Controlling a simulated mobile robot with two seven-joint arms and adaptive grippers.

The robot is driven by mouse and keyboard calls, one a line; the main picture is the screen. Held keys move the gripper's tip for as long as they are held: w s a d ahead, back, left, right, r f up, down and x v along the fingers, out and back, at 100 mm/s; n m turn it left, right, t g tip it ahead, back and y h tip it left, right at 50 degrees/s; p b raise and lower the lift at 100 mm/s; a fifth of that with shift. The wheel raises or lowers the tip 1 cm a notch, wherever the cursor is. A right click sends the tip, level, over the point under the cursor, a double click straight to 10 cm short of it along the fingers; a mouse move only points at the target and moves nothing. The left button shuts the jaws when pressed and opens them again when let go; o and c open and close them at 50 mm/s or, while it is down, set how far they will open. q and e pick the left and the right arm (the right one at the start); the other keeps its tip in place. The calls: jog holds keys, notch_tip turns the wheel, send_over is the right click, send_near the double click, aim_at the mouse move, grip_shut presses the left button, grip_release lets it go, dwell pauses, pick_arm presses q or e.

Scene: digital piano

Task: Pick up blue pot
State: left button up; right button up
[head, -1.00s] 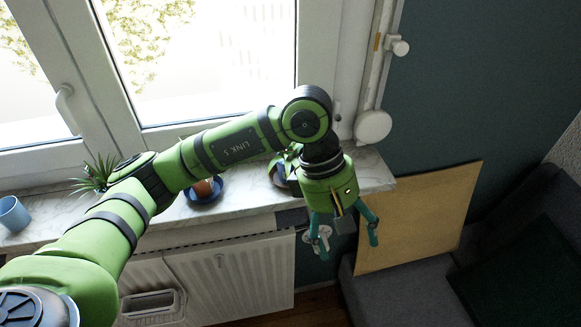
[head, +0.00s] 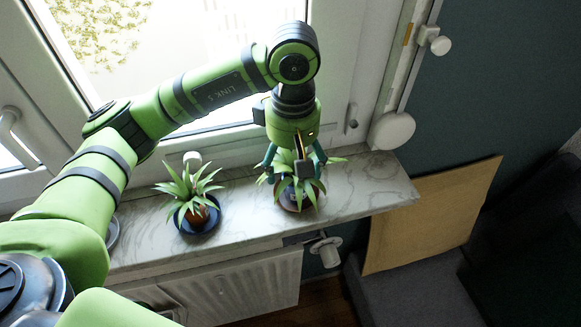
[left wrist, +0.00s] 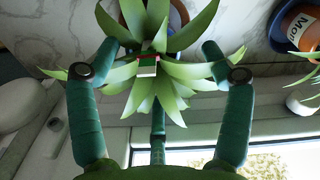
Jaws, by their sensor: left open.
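My left gripper (head: 296,176) is open above a spiky green plant (head: 305,192) at the right part of the windowsill. Its fingers stand on either side of the leaves. The plant's pot (head: 290,204) is mostly hidden by leaves and looks dark, with a brownish part. In the left wrist view the plant (left wrist: 155,75) lies between the open fingers (left wrist: 160,75), and a blue surface (left wrist: 152,40) shows behind the leaves. I cannot tell whether the fingers touch the leaves. My right gripper is not in view.
A second spiky plant in a terracotta pot (head: 197,213) stands on a blue saucer (head: 183,226) to the left. The marble sill (head: 365,190) is clear to the right. The window (head: 200,50) is close behind, and a radiator (head: 245,290) is below.

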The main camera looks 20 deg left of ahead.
aim_at(296, 180)
pick_arm(q)
jog(key=f+p, duration=0.2)
jog(key=d+f, duration=0.1)
jog(key=shift+s+d+f+p, duration=0.1)
jog(key=shift+s+f+p, duration=0.15)
jog(key=shift+s+p, duration=0.15)
jog(key=shift+w+f, duration=0.25)
jog(key=shift+f, duration=1.2)
jog(key=shift+r, duration=0.1)
jog(key=c, duration=1.2)
jog(key=shift+c, duration=1.4)
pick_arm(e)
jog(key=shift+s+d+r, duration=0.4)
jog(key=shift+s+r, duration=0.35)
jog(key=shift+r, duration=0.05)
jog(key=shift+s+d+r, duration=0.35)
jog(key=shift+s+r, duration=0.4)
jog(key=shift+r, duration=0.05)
